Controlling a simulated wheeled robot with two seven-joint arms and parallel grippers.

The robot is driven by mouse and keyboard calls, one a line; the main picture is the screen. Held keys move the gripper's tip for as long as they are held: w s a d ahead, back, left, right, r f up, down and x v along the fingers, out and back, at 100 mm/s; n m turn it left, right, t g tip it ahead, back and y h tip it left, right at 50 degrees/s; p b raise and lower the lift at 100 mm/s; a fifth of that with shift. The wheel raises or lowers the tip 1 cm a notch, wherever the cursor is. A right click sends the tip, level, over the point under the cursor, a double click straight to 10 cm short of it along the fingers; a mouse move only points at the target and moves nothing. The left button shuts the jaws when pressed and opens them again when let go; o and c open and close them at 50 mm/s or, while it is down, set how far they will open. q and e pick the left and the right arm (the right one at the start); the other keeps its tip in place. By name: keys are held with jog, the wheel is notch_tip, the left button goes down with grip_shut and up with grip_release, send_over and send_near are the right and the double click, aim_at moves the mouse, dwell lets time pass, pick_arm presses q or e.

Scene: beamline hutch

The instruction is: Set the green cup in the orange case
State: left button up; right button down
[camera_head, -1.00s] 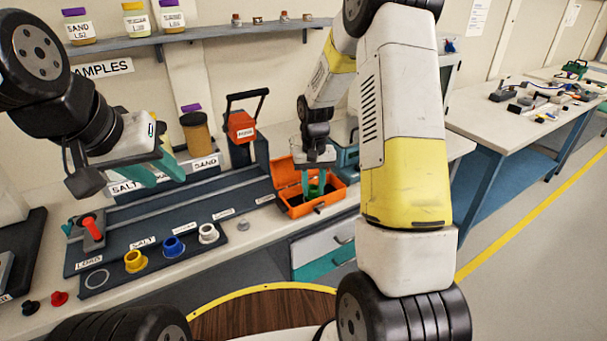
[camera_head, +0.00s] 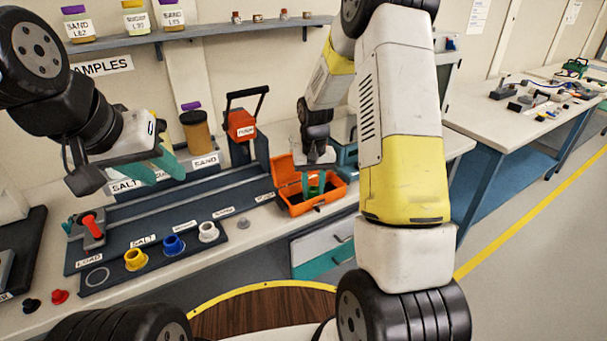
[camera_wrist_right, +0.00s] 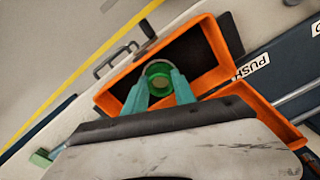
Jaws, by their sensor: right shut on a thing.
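The orange case (camera_head: 293,209) sits open on the bench, its lid tilted up at the back. It also shows in the right wrist view (camera_wrist_right: 213,79). The green cup (camera_wrist_right: 158,71) is held between the teal fingers of my right gripper (camera_wrist_right: 160,88), over the case's dark interior. In the head view the green cup (camera_head: 314,191) appears within the case's outline, and I cannot tell whether it touches the floor of the case. My left gripper (camera_head: 163,172) is open and empty above the back of the bench, left of the case.
Yellow (camera_head: 135,261), blue (camera_head: 173,246) and white (camera_head: 208,233) cups stand on a dark labelled board left of the case. A red press with a black handle (camera_head: 241,125) stands behind. A brown jar (camera_head: 197,132) is near my left gripper.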

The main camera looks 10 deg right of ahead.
jog(key=c, duration=0.9)
grip_release()
jog(key=shift+c, duration=0.2)
jog(key=shift+r, duration=0.1)
jog(key=s+r+t, duration=0.1)
jog(key=s+r, duration=0.2)
jog(key=r, duration=0.4)
jog(key=s+r+t+y, duration=0.1)
jog(key=s+r, duration=0.2)
jog(key=r, duration=0.4)
jog(key=s+r+t, duration=0.1)
jog(key=s+r, duration=0.2)
jog(key=r, duration=0.4)
jog(key=s+a+r+t, duration=0.1)
jog(key=s+r, duration=0.1)
jog(key=s, duration=0.5)
jog(key=s+a+r+n+t+y, duration=0.1)
jog(key=s+r+t, duration=0.1)
jog(key=s, duration=0.6)
jog(key=shift+r, duration=0.8)
